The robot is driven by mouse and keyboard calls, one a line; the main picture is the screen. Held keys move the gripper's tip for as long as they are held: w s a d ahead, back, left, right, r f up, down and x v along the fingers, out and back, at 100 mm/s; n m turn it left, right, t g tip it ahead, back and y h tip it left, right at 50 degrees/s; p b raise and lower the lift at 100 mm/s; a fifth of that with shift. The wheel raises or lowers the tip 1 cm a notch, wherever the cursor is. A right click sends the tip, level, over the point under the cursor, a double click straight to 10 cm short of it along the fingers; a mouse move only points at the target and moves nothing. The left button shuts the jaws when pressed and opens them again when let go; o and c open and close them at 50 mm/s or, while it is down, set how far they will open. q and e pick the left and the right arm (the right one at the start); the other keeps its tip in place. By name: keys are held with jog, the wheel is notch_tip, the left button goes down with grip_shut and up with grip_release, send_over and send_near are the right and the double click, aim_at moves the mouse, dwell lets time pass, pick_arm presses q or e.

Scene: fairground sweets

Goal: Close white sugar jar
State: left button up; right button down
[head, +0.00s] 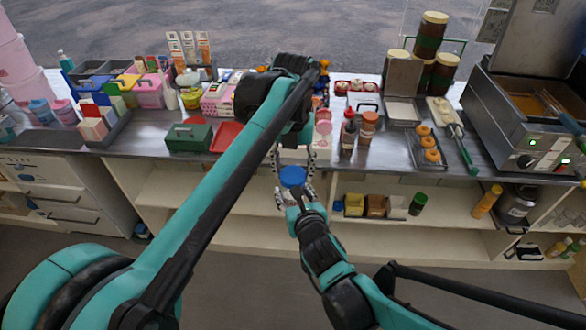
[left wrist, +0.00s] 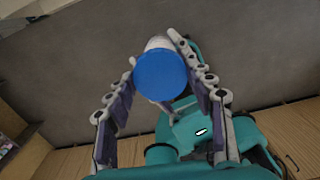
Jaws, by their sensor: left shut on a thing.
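A round blue lid (head: 293,175) is in front of the counter in the head view. It also shows large in the left wrist view (left wrist: 160,76). My left gripper (head: 294,167) comes down from above, its fingers shut on the lid from both sides. The white sugar jar (left wrist: 158,43) shows only as a pale edge behind the lid; the lid hides most of it. I cannot tell whether the lid touches its rim. My right gripper (head: 295,197) comes up from below, its fingers around the jar just under the lid, largely hidden.
The counter behind holds a green box (head: 188,137), a red tray (head: 226,137), sauce bottles (head: 348,131), a doughnut tray (head: 427,146) and a fryer (head: 525,105). Open shelves (head: 390,240) lie under it, close behind my grippers. The floor in front is clear.

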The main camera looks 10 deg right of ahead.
pick_arm(q)
jog(key=o, duration=0.7)
jog(key=shift+o, duration=0.2)
jog(key=shift+r, duration=2.3)
